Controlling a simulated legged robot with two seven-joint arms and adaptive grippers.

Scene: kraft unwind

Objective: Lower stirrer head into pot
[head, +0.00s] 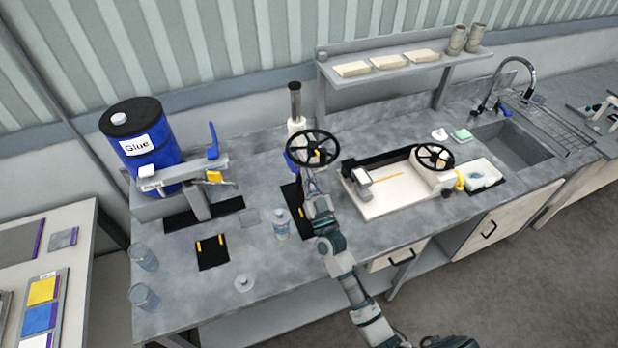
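A bench-top stand with a black handwheel (313,148) and an upright white and dark column (295,105) stands at the back middle of the grey bench; it looks like the stirrer. My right arm comes in from the bottom, and its gripper (311,180) is just below and in front of the handwheel. I cannot tell whether it touches the wheel, or whether its fingers are open. The arm and wheel cover much of the stand's lower part, and I cannot make out a stirrer head or pot there. My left gripper is not in view.
A blue glue drum (140,147) and a grey dispenser are at left. A small clear jar (281,224) stands left of my arm. Clear cups (143,296) are near the left edge. A white machine (395,190) with a second handwheel is at right, before the sink (512,147).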

